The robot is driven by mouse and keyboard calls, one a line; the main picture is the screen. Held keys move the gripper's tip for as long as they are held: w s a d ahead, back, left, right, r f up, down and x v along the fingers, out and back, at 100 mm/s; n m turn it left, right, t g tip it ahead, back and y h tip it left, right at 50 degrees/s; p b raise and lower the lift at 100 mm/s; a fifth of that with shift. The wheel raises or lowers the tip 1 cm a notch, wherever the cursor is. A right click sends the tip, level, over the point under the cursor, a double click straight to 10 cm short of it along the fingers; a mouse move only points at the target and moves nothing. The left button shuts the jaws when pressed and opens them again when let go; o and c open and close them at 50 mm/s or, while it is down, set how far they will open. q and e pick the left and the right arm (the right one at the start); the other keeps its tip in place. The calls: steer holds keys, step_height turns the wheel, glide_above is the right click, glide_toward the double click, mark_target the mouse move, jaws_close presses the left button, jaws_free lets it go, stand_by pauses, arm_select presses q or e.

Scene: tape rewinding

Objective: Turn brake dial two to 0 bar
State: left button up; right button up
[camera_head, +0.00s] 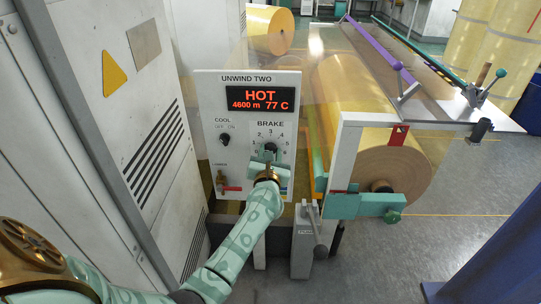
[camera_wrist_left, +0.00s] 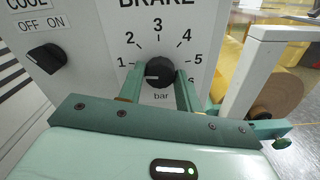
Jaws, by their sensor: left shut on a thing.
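The brake dial (camera_head: 270,147) is a black round knob on the white "UNWIND TWO" panel (camera_head: 207,100), under the word BRAKE. In the left wrist view the dial (camera_wrist_left: 160,71) has numbers around it; 1 to 5 read clearly and the 0 mark is hidden. Its white pointer line points left, a little below the 1. My left gripper (camera_head: 268,158) is at the panel, its two green fingers (camera_wrist_left: 158,88) shut on the dial from either side. The panel screen (camera_head: 261,99) reads HOT, 4600 m, 77 C. My right gripper is not in view.
A black COOL switch (camera_wrist_left: 46,58) is left of the dial. A large roll (camera_head: 395,170) in a frame stands close on the right, and a grey cabinet (camera_head: 110,110) on the left.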

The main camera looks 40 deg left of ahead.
arm_select(q)
steer(key=shift+f+n+b, duration=0.2)
steer(key=shift+n+b, duration=0.9)
steer(key=shift+n, duration=2.2)
steer(key=o, duration=1)
steer(key=shift+r, duration=0.1)
